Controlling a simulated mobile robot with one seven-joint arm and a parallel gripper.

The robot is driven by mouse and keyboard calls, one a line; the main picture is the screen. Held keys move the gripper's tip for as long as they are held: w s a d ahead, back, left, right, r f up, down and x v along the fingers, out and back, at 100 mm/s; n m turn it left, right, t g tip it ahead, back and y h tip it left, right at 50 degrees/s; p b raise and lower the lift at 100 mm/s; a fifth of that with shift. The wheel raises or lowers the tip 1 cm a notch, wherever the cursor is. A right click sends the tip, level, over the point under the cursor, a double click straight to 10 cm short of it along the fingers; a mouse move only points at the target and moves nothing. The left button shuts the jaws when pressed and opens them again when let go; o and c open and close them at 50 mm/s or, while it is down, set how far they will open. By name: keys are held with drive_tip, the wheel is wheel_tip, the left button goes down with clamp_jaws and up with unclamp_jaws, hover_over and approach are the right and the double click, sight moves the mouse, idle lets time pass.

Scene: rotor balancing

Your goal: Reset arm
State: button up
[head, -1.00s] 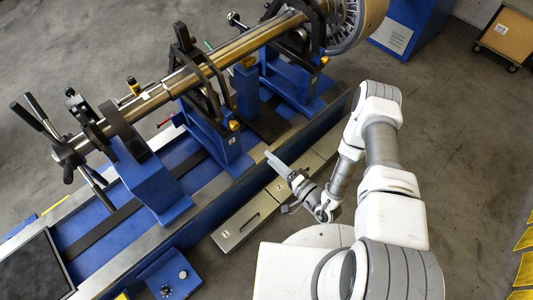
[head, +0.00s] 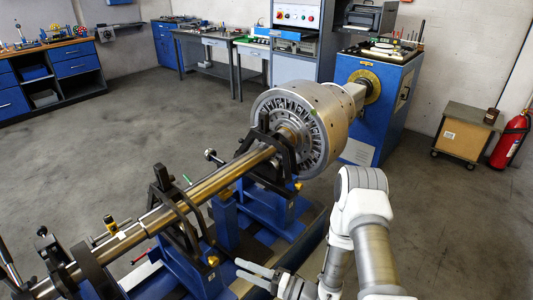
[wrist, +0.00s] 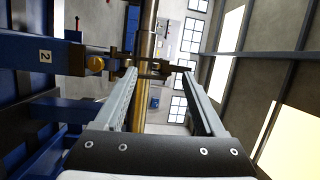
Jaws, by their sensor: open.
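My gripper (head: 256,274) is at the bottom middle of the head view, in front of the balancing machine's blue stands. Its two fingers are apart and nothing is between them. The wrist view also shows the open fingers (wrist: 157,90), with the shaft and a blue stand beyond them. My white and grey arm rises at the lower right of the head view. The long steel rotor shaft (head: 210,186) lies across the blue supports (head: 283,207), with the bladed rotor drum (head: 318,125) at its far end.
A blue drive cabinet (head: 379,115) stands behind the drum. A wooden cart (head: 463,138) and a red fire extinguisher (head: 509,142) are at the right. Workbenches (head: 205,45) line the back wall. The grey floor at left is open.

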drive_tip(key=s+d+r+n+g+h+p, duration=0.1)
drive_tip(key=s+r+n+g+h, duration=0.35)
drive_tip(key=r, duration=0.75)
drive_tip(key=s+d+r+n+g+h+p, duration=0.1)
drive_tip(key=s+r+n+g+p, duration=0.15)
drive_tip(key=s+r+g, duration=0.65)
drive_tip(key=s+d+r+m+t+h+p, duration=0.2)
drive_tip(key=d+r+m+t+h+p, duration=0.1)
drive_tip(key=d+r+t+h, duration=0.9)
drive_tip(key=d+r, duration=0.5)
drive_tip(key=r, duration=0.2)
drive_tip(key=shift+s+d, duration=0.35)
drive_tip(key=shift+s, duration=0.05)
drive_tip(key=shift+r, duration=0.1)
